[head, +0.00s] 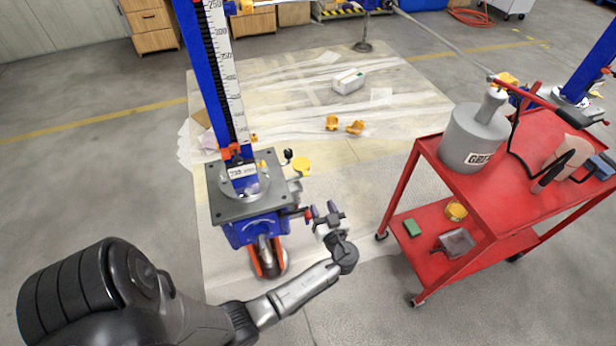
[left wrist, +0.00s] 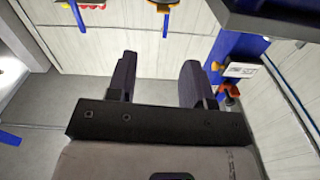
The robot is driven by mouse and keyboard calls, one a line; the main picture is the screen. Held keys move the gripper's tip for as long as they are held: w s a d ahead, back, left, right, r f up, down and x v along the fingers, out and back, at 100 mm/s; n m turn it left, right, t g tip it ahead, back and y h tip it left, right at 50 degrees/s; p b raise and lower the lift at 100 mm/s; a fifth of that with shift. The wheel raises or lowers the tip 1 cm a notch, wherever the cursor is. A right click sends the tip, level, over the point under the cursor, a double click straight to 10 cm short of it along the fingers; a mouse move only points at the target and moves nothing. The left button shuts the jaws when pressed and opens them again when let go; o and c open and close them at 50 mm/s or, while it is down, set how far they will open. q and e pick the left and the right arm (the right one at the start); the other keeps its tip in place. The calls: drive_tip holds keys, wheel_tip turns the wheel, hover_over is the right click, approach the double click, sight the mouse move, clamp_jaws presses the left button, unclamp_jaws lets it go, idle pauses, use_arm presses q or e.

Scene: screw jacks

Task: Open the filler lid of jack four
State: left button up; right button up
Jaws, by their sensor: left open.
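A blue screw jack (head: 255,228) with a tall scaled column and a grey top plate stands left of centre in the head view. I cannot make out a jack number. A round yellow lid-like part (head: 301,164) shows at its right side, beside a small fitting; I cannot tell whether it is the filler lid or how it sits. My left gripper (head: 327,214) is just right of the jack's body and nearer than the yellow part, apart from that part. In the left wrist view its two dark fingers (left wrist: 159,80) are spread with nothing between them. My right gripper is out of sight.
A red cart (head: 560,150) at the right carries a grey grease can (head: 474,138) and tools. A white box (head: 348,81) and orange pieces (head: 344,124) lie on the floor sheet behind. Floor between jack and cart is clear.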

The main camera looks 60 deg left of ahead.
use_arm(q)
drive_tip(key=n, duration=0.1)
approach(302, 167)
drive_tip(key=x, duration=0.5)
drive_tip(key=shift+w+a+f+b, duration=0.1)
drive_tip(key=shift+w+a+b, duration=0.15)
drive_tip(key=shift+a+b, duration=0.1)
drive_tip(key=shift+c, duration=0.5)
clamp_jaws()
